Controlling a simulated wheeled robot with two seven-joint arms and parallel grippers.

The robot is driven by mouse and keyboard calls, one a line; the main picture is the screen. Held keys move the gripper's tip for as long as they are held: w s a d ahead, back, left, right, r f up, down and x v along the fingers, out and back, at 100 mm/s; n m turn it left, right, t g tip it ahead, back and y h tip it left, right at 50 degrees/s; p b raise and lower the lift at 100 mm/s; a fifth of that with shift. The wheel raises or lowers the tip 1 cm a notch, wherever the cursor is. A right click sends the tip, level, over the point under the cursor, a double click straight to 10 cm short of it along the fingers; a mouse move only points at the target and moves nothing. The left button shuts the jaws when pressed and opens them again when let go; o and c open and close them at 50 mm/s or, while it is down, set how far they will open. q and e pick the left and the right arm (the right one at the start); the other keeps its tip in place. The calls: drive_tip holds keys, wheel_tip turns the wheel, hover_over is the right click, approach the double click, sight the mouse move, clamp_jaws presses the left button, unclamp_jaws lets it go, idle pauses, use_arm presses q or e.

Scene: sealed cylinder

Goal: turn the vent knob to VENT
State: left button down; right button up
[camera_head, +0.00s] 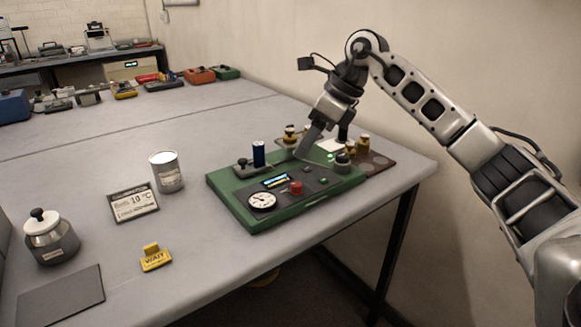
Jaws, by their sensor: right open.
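A green panel unit (240,212) sits on the grey table. On its dark face are a round white dial (262,201), a small lit display (275,181), a red knob (296,188) and a dark knob (342,162) near the right end. I cannot read the labels, so I cannot tell which knob is the vent knob or where it points. My right gripper (302,152) is open, pointing down over the panel's far edge, left of the dark knob and beyond the red one. Whether its fingertips touch anything is unclear. My left gripper is out of view.
A dark blue cylinder (258,154) stands at the panel's far left.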

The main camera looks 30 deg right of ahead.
drive_tip(key=d+r+h, duration=0.2)
drive_tip(key=d, duration=0.2)
drive_tip(key=p, duration=0.2)
approach(296, 184)
drive_tip(key=shift+m, duration=0.3)
drive_tip(key=x, duration=0.8)
drive_tip(key=shift+f, duration=0.25)
drive_tip(key=c, duration=1)
